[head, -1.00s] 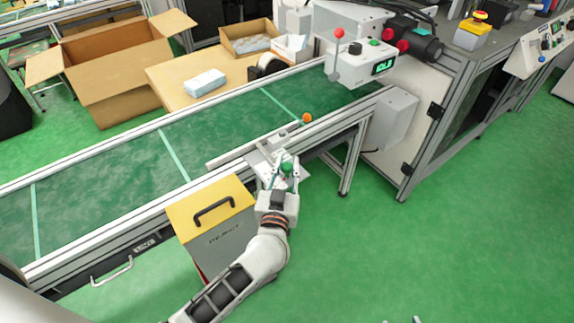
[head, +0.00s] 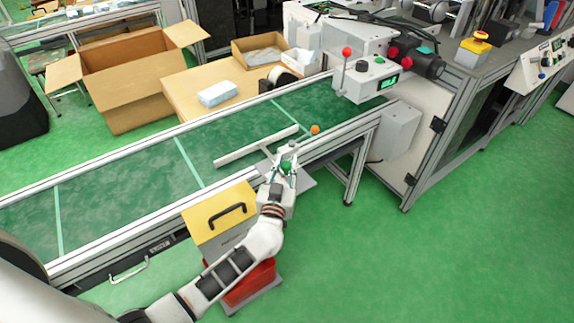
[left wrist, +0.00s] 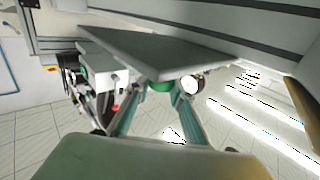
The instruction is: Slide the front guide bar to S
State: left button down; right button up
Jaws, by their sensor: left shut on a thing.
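The front guide bar (head: 256,146) is a long pale bar lying along the green belt, a little in from the near rail. A short stem joins it to a grey plate (head: 303,181) at the rail. My left gripper (head: 285,166) is at this plate, shut on a green knob, its fingers on either side. In the left wrist view the green knob (left wrist: 160,87) sits between the fingertips, under the grey plate (left wrist: 158,52). I cannot make out an S mark. My right gripper is not in view.
A yellow-topped reject box (head: 220,212) stands below the rail, left of my gripper. A machine head (head: 366,82) covers the belt's right end. Open floor lies at the front right.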

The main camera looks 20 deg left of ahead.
pick_arm(q)
jog(key=c, duration=1.8)
grip_release()
jog(key=shift+w+a, duration=0.1)
jog(key=shift+a, duration=0.15)
jog(key=shift+o, duration=0.2)
jog(key=shift+w, duration=0.1)
jog(key=shift+s+d+f, duration=0.15)
jog(key=shift+s, duration=0.5)
jog(key=s+d, duration=0.1)
jog(key=s, duration=0.9)
jog(key=shift+s+d, duration=0.15)
jog(key=shift+s, duration=0.25)
